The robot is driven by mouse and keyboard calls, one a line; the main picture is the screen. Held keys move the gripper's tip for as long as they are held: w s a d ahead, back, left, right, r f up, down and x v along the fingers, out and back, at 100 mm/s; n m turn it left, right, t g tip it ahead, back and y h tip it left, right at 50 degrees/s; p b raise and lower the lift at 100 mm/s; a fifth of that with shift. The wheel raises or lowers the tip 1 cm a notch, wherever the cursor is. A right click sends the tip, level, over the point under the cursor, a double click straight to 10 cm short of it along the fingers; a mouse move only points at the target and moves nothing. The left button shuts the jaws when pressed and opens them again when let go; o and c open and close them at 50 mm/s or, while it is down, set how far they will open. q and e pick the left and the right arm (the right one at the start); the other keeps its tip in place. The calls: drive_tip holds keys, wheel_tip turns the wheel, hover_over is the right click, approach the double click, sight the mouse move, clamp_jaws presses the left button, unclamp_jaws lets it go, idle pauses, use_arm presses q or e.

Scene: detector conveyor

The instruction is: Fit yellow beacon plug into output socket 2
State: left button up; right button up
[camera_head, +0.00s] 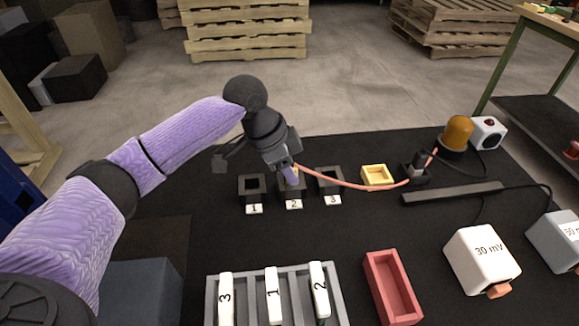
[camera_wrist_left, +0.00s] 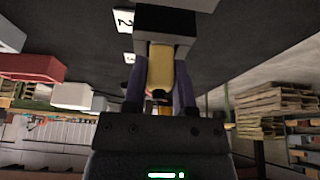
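My left gripper (camera_head: 289,173) points down at output socket 2 (camera_head: 299,191), the middle of three dark blocks with number labels. In the left wrist view its purple fingers are closed on both sides of the yellow beacon plug (camera_wrist_left: 160,72). The plug's far end meets the dark socket block (camera_wrist_left: 165,22) beside the "2" label (camera_wrist_left: 123,20); how deep it sits in the opening is hidden. An orange cable (camera_head: 345,184) runs from the plug to a dark fitting near the amber beacon (camera_head: 457,132). My right gripper is not in view.
Sockets 1 (camera_head: 252,187) and 3 (camera_head: 330,180) stand close on either side. A yellow open block (camera_head: 376,175) lies to the right. In front are a grey rack (camera_head: 247,287) with numbered white pieces, a red tray (camera_head: 376,277) and a "30 mV" box (camera_head: 482,256).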

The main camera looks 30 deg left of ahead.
use_arm(q)
drive_tip(key=o, duration=0.4)
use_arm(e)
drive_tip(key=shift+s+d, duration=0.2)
use_arm(q)
drive_tip(key=shift+r, duration=0.1)
drive_tip(key=p+v, duration=0.5)
drive_tip(key=v, duration=0.7)
drive_tip(key=shift+r+p, duration=0.1)
drive_tip(key=shift+p, duration=0.25)
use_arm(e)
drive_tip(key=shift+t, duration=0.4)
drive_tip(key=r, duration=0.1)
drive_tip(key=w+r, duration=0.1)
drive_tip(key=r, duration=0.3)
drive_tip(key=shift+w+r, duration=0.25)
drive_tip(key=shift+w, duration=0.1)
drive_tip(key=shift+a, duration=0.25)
